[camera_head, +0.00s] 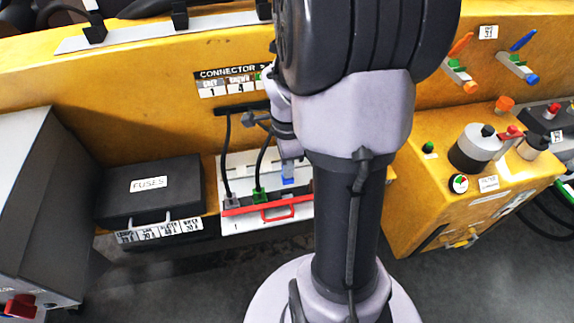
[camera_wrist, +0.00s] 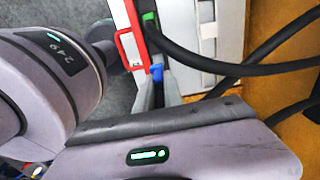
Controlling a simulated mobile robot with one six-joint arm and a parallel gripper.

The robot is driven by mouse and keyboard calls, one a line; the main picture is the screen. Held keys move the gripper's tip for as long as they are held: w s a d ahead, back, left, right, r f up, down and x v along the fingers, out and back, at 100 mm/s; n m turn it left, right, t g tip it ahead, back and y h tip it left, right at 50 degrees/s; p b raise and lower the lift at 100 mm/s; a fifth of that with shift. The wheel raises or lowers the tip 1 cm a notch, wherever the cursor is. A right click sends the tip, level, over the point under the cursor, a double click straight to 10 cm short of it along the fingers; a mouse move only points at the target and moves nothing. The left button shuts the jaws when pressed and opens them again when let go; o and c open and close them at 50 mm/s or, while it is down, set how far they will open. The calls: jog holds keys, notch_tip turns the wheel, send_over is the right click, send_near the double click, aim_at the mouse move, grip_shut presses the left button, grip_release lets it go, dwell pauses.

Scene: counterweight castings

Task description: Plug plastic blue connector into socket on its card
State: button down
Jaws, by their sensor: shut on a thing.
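My gripper (camera_head: 288,166) points down at the white connector panel, and its fingers are shut on the blue connector (camera_head: 288,181). In the wrist view, the blue connector (camera_wrist: 157,69) shows between the tips of my gripper (camera_wrist: 158,80), close beside the red bar. A green connector (camera_head: 259,195) and a grey connector (camera_head: 231,201) stand to its left at the panel, each with a black cable. The socket under the blue connector is hidden, so I cannot tell whether the connector is seated. My arm covers the panel's right end.
A red bar with a handle (camera_head: 277,212) runs along the panel's front. A black FUSES box (camera_head: 150,187) stands to the left. A yellow control box (camera_head: 455,200) stands to the right. Black cables (camera_wrist: 240,65) hang close to my gripper.

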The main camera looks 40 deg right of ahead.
jog(key=shift+f+b, duration=2.35)
jog(key=shift+f, duration=0.45)
jog(key=shift+f+b, duration=1.45)
jog(key=shift+b, duration=0.15)
jog(key=c, duration=1.4)
grip_release()
notch_tip(320, 180, up, 18)
jog(key=p, duration=0.7)
jog(key=shift+f+p, duration=0.25)
jog(key=shift+p, duration=0.05)
jog(key=shift+a, duration=0.1)
